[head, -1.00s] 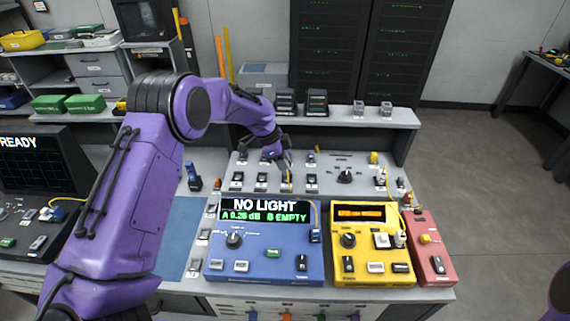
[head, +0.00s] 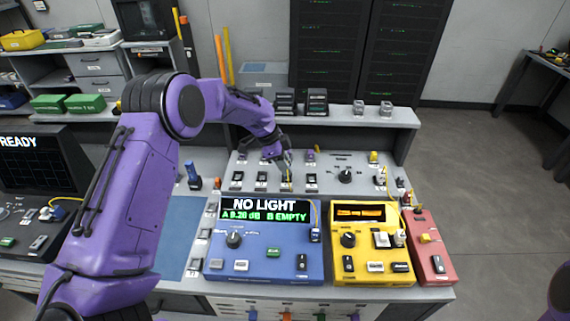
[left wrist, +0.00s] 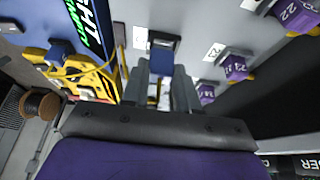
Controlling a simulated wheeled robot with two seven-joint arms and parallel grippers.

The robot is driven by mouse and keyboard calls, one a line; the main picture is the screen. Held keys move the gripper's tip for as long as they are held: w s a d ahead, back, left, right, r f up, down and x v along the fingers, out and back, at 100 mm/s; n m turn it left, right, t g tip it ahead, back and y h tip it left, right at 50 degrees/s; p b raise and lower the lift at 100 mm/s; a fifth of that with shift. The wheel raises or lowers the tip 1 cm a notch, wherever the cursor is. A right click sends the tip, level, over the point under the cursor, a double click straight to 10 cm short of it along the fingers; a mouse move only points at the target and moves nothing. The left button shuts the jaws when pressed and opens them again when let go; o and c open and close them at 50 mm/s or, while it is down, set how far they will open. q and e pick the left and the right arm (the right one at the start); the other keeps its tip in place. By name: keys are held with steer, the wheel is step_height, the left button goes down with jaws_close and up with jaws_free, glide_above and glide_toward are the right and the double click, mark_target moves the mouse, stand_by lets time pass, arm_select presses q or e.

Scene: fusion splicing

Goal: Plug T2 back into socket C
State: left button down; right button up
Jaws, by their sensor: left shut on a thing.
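My left gripper (head: 287,164) is over the middle of the grey sloped panel (head: 335,160), close above its front row of black sockets. In the left wrist view its two fingers (left wrist: 160,88) are shut on a small pale plug (left wrist: 154,92), mostly hidden between them. A dark blue-grey socket (left wrist: 163,50) with a white label beside it lies just beyond the fingertips. I cannot tell whether the plug touches it. The labels for T2 and C are not readable. Purple plugs (left wrist: 235,68) stand in sockets to the right in the wrist view. My right gripper is not in view.
A blue meter (head: 262,250) showing "NO LIGHT" stands in front of the panel. A yellow box (head: 373,268) and a red box (head: 432,262) stand to its right. A yellow cable (left wrist: 85,72) crosses the wrist view's left. A raised shelf (head: 350,117) runs behind the panel.

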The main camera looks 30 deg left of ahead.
arm_select(q)
steer(key=shift+f, duration=0.4)
steer(key=c, duration=0.8)
jaws_free()
steer(key=b+v, duration=0.2)
steer(key=v, duration=0.8)
steer(key=shift+r+b, duration=0.3)
steer(key=shift+b, duration=0.05)
